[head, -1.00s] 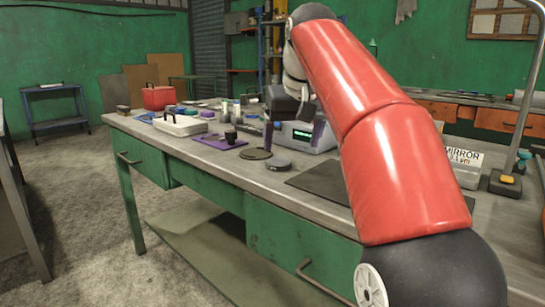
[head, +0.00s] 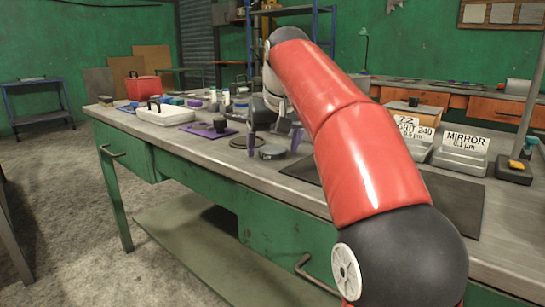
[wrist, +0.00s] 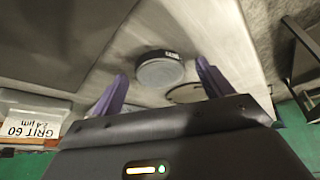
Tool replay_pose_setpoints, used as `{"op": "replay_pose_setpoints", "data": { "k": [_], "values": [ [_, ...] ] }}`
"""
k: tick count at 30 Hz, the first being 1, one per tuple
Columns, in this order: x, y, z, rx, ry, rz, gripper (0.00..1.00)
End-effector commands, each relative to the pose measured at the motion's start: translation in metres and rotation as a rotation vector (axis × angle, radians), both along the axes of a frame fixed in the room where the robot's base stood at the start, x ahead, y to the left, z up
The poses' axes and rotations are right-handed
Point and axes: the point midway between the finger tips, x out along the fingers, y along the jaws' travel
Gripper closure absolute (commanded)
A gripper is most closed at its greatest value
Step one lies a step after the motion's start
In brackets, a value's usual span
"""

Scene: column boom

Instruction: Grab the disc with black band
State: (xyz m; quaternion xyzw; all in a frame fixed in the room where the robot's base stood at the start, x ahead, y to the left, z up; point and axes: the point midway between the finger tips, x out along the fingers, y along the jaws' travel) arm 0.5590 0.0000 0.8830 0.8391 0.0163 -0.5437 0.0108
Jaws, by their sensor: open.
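A round grey disc (head: 271,152) lies on the metal workbench (head: 215,150) near its front edge. In the wrist view the disc (wrist: 160,72) shows a dark band along part of its rim. My gripper (head: 274,143) is open, with purple fingers pointing down. In the wrist view the disc appears between and just beyond the fingertips (wrist: 162,72), with nothing held. A flatter, darker disc (head: 246,142) lies beside it; it is partly hidden by a finger in the wrist view (wrist: 187,93).
A dark mat (head: 303,170) lies to the right of the disc. A purple mat with a small black item (head: 208,130), a white case (head: 165,116) and a red box (head: 143,93) stand to the left. Labelled trays (head: 460,156) stand on the right.

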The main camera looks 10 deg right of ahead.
Motion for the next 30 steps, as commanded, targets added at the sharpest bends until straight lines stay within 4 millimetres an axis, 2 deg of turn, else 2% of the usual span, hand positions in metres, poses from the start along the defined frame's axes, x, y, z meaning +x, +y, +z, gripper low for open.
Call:
{"op": "replay_pose_setpoints", "data": {
  "k": [4,17,26,30],
  "values": [
    [0.0,0.0,0.001,0.0,0.0,0.0,0.22],
    [0.0,0.0,0.001,0.0,0.0,0.0,0.79],
    [0.0,0.0,0.005,0.0,-0.002,0.0,0.81],
    [0.0,0.0,0.018,0.0,-0.003,0.0,0.81]
  ]
}}
